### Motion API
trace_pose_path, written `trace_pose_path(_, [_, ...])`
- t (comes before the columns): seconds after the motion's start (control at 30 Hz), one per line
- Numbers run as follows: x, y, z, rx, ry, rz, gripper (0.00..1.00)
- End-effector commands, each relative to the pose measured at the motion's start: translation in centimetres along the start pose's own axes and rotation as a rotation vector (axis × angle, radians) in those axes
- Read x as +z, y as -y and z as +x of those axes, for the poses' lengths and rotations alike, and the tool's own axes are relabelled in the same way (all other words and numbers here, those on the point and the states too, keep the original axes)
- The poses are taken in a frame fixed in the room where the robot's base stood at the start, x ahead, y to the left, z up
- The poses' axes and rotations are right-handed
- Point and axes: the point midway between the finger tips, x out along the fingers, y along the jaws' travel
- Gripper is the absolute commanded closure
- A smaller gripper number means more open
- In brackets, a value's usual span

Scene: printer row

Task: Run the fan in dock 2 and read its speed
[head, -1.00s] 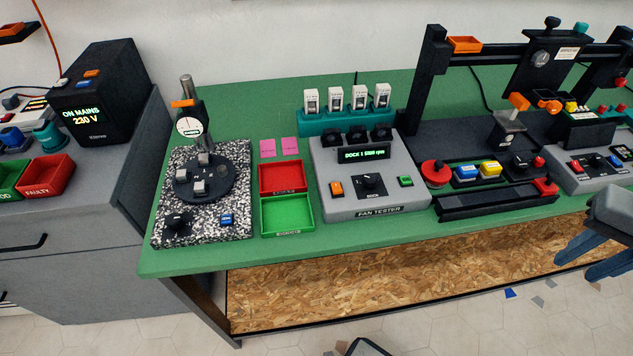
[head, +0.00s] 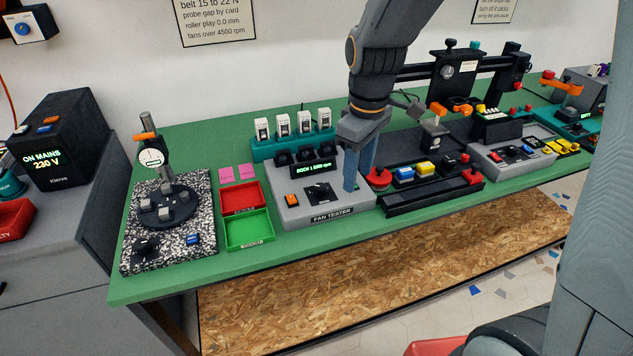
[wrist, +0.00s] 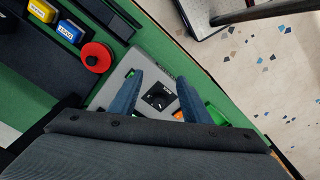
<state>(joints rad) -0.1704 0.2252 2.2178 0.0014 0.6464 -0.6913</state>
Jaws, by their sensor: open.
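The grey fan tester (head: 330,215) stands on the green bench, with several dark fans (head: 305,155) in docks along its back. Its display (head: 317,169) shows green text that reads DOCK 1 and an rpm figure too small to read surely. An orange button (head: 291,200) is on its left front. My gripper (head: 359,180) is open and empty, pointing down over the tester's right part. In the wrist view, the tester's black dial (wrist: 158,97) lies below and between my open fingers (wrist: 160,75). The green button is hidden behind my gripper in the head view.
Left of the tester are a red tray (head: 258,190), a green tray (head: 268,230) and a speckled plate (head: 208,245) with a gauge. A red mushroom button (head: 379,176) stands close at the right. White-labelled modules (head: 304,122) stand in a teal rack behind.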

Motion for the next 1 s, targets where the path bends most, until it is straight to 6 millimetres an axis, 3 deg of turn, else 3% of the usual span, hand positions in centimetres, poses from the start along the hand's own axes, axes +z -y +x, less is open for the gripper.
trace_pose_path(0.03, [-2.2,0.0,0.1,-0.008,0.007,-0.122,0.57])
trace_pose_path(0.1, [-4.6,0.1,0.0,-0.019,0.016,-0.286,0.57])
trace_pose_path(0.2, [-7.2,0.4,-0.1,-0.031,0.023,-0.467,0.57])
trace_pose_path(0.3, [-8.7,0.6,-0.2,-0.041,0.028,-0.575,0.57])
trace_pose_path(0.47, [-9.2,0.8,0.6,-0.047,0.031,-0.628,0.57])
trace_pose_path(0.8, [-8.9,1.0,5.5,-0.047,0.032,-0.625,0.57])
trace_pose_path(1.0, [-8.8,1.0,7.2,-0.046,0.031,-0.624,0.57])
